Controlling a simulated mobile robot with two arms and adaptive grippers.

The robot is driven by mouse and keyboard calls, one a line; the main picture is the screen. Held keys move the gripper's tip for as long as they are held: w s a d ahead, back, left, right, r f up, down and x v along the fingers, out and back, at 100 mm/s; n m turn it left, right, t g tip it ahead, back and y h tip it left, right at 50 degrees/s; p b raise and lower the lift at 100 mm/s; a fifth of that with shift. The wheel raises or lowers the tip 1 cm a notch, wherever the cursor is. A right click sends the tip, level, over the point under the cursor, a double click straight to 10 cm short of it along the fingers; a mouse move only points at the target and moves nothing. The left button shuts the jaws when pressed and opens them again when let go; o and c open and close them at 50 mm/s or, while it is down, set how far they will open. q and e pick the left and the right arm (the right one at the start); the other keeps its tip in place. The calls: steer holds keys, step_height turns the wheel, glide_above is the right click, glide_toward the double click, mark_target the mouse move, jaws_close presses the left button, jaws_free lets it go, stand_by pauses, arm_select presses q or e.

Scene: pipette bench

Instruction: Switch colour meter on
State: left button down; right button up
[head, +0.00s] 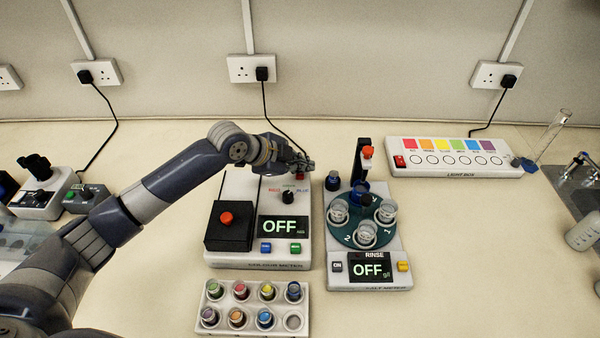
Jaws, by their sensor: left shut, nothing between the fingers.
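The colour meter (232,250) is a white box in the middle of the bench. It has a black lidded block with a red knob (226,218) and a dark dial (288,197). Its display (283,227) reads OFF, with a blue and a green button below it. My left gripper (301,172) is shut and empty at the meter's back right corner. A small red part (298,177), perhaps a switch, shows right by the fingertips; whether they touch it I cannot tell. My right gripper does not show.
A rinse device (372,284) with a round carousel of cups stands close to the right, its display also OFF. A rack of colour vials (252,324) lies in front. A light box (444,170) stands at the back right. Bench between is clear.

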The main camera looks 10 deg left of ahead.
mark_target(302, 176)
arm_select(q)
steer(key=shift+f, duration=0.4)
steer(key=shift+r, duration=0.15)
steer(key=shift+r+p, duration=0.8)
steer(key=shift+r, duration=0.05)
step_height(302, 176, up, 6)
steer(key=p, duration=0.5)
stand_by(0.5)
steer(key=shift+f, duration=0.1)
